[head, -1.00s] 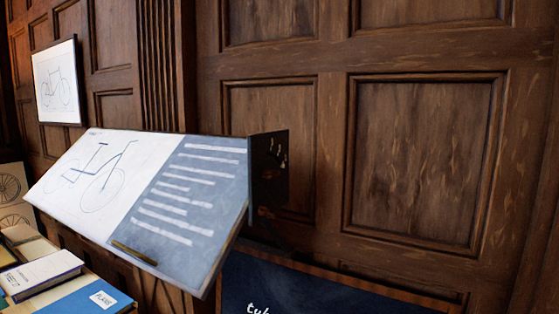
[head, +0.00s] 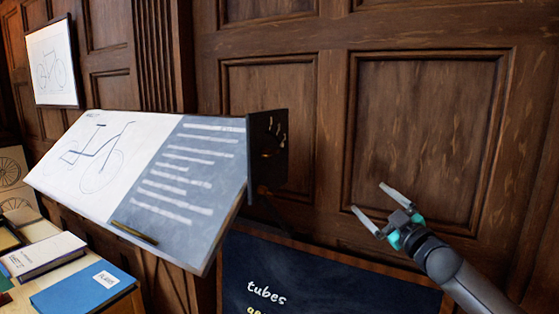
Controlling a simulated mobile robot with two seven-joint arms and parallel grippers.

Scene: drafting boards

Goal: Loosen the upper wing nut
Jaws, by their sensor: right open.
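The tilted drafting board (head: 150,165) has a dark bracket plate (head: 281,165) at its right end. Small pale shapes (head: 281,130) show near the top of the plate, and a small brownish fitting (head: 269,152) sits just below them. They are too small for me to tell which is the upper wing nut. Another brownish spot (head: 263,190) lies at the plate's lower edge. My right gripper (head: 369,198) is open and empty, to the right of the plate and lower, with its fingers pointing up-left. It is clear of the plate. My left gripper is out of view.
A dark chalkboard (head: 320,285) with "tubes" written on it stands below. Books, including a blue one (head: 75,290), lie on a table at lower left. A panelled wooden wall (head: 425,130) is behind. The space between my right gripper and the plate looks free.

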